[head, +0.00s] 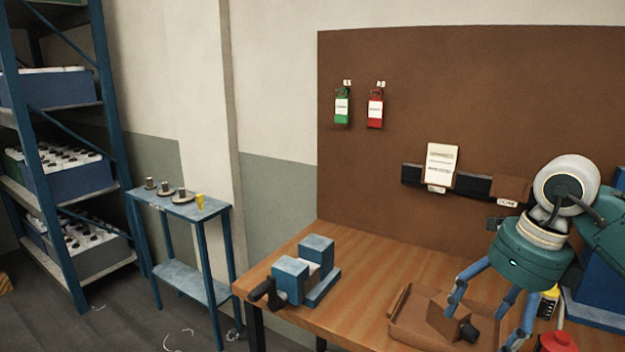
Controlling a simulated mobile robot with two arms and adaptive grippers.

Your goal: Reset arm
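My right gripper (490,312), with blue fingers on a teal and white wrist, comes in from the right over the wooden workbench (350,255). Its fingers are spread apart, and I see nothing held between them. It is in front of or above a shallow brown tray (400,332) in which a brown piece (446,322) with a dark round end leans. I cannot tell whether the fingers touch the tray or the piece. My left gripper is out of view.
A blue vise (292,278) sits at the bench's left end. A red object (556,342) and a yellow bottle (547,303) stand close to my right gripper. A brown pegboard (400,70) rises behind. A small blue table (178,207) and shelving (110,110) stand left.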

